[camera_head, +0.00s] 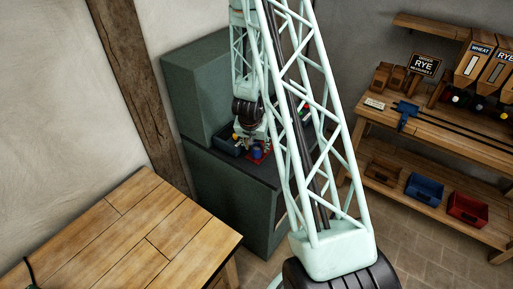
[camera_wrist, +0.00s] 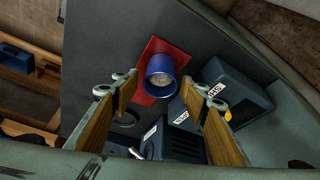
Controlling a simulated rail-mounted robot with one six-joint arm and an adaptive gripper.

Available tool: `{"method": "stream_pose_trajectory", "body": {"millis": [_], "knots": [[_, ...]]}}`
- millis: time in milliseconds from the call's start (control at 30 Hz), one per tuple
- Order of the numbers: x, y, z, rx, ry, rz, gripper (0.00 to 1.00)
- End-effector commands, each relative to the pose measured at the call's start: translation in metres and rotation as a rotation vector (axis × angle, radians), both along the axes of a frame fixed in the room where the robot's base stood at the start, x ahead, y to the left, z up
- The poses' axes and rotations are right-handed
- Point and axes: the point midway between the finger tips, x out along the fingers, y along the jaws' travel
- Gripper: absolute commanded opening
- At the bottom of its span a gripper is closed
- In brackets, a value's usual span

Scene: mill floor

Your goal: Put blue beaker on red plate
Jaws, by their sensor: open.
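The blue beaker (camera_wrist: 160,82) stands upright on the red plate (camera_wrist: 152,46), with its open pale mouth facing up toward the wrist camera. Red shows on several sides of it. In the head view the beaker (camera_head: 257,153) is small, with some red plate (camera_head: 267,147) beside it. My gripper (camera_wrist: 157,86) is open, its wooden-faced fingers apart on the left and right. Nothing is held between them. The beaker appears beyond the fingertips, apart from both. In the head view my arm partly hides the area around the plate.
Dark blue labelled bins (camera_wrist: 242,84) stand right of the plate, close to my right finger. A yellow item (camera_wrist: 228,115) shows by them. The dark grey counter (camera_wrist: 100,45) is bare left of the plate. A wooden table (camera_head: 120,240) stands at the front left.

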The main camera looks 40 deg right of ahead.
Motion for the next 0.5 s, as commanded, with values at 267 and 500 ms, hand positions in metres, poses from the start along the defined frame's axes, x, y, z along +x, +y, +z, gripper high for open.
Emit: {"method": "stream_pose_trajectory", "body": {"millis": [267, 500], "knots": [[-0.005, 0.008, 0.025, -0.001, -0.001, 0.001, 0.41], [-0.010, 0.015, 0.047, -0.001, -0.002, 0.000, 0.41]]}}
